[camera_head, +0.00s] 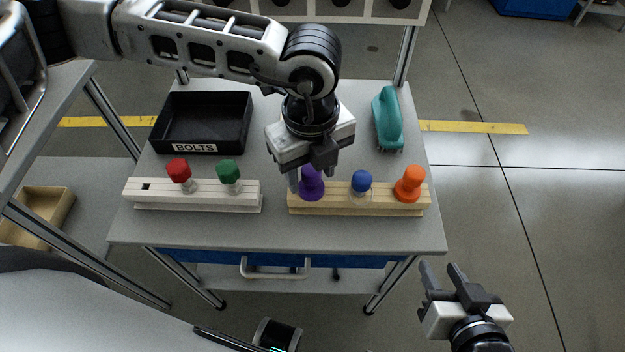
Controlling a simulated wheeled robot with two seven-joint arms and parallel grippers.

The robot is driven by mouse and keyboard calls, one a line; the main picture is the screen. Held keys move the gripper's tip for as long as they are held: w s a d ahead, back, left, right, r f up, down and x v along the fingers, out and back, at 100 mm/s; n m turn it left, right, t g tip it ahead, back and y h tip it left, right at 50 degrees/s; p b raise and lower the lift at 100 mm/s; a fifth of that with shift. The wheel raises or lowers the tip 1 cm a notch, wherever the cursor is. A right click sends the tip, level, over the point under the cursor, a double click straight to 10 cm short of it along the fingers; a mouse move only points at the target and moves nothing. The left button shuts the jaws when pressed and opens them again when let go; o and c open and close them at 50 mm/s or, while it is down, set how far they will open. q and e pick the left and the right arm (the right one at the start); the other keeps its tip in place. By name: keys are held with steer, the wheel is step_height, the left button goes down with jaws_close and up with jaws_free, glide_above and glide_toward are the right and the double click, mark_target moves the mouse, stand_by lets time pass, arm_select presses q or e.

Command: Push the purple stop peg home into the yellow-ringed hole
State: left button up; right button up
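The purple stop peg (312,185) stands at the left end of the right-hand wooden block (390,211). Its lower part is low against the block, and I cannot tell how deep it sits. No yellow ring shows around it; the hole is hidden beneath the peg and gripper. My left gripper (309,172) reaches down from above, right at the purple peg, with its fingers close to the peg's head. Whether they grip it, I cannot tell. My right gripper (443,272) is open and empty, off the table's front right corner.
A blue peg (361,181) and an orange peg (409,183) stand on the same block. The left block (235,201) holds red (178,170) and green (229,171) pegs. A black bolts tray (202,149) and teal brush (387,118) lie behind. The table front (280,234) is clear.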

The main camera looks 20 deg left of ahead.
arm_select(q)
steer(key=c, duration=0.8)
steer(key=shift+r, duration=0.2)
steer(key=shift+r+p, duration=0.95)
steer(key=shift+r, duration=0.95)
steer(key=shift+r, duration=0.1)
steer(key=shift+r+p, duration=0.85)
steer(key=shift+r, duration=1.1)
steer(key=shift+f, duration=0.1)
